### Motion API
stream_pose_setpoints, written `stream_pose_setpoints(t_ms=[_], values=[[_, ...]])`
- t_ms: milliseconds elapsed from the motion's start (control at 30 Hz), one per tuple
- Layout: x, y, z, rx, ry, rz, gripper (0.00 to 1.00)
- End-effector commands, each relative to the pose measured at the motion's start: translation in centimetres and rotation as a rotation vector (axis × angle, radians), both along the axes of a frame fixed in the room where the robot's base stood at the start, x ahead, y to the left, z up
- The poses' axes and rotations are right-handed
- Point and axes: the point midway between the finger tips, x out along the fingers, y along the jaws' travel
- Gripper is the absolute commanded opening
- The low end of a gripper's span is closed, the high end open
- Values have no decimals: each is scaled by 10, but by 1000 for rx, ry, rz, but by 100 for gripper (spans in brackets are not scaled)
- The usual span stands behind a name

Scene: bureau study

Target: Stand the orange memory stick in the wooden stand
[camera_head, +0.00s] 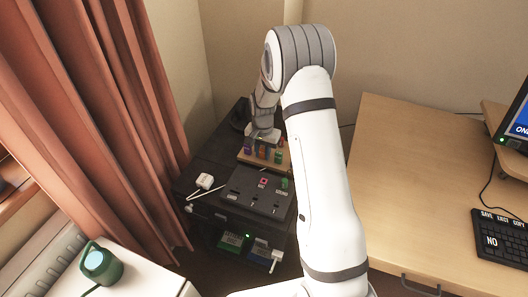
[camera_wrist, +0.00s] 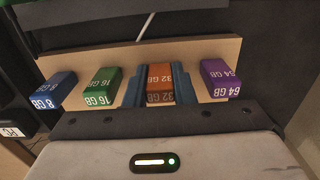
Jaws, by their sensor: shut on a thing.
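The orange memory stick marked 32 GB (camera_wrist: 160,78) is between the two blue-grey fingers of my gripper (camera_wrist: 159,90), which are shut on it. It is in line with the other sticks over the wooden stand (camera_wrist: 215,50), between the green and purple ones. Its lower end is hidden, so I cannot tell whether it sits in a slot or just above. In the head view the stand (camera_head: 284,160) is on the dark cabinet below my gripper (camera_head: 262,141).
A blue stick (camera_wrist: 54,90), a green stick (camera_wrist: 102,86) and a purple stick (camera_wrist: 219,80) stand in the wooden stand, close beside my fingers. A dark slotted box (camera_head: 245,190) and a white plug (camera_head: 205,181) are in front. The wooden desk (camera_head: 410,170) is to the right.

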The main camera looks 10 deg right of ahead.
Motion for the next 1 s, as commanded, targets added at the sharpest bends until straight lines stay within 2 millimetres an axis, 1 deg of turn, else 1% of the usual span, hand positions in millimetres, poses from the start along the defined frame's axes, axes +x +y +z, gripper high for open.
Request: stream_pose_setpoints(t_ms=[100, 133, 433, 633, 733, 867, 1000], values=[[0, 0, 0, 0, 0, 0, 3], [0, 0, 0, 0, 0, 0, 24], [0, 0, 0, 0, 0, 0, 48], [0, 0, 1, 0, 0, 0, 48], [0, 0, 6, 0, -1, 0, 48], [0, 0, 25, 0, -4, 0, 48], [0, 0, 50, 0, -4, 0, 48]])
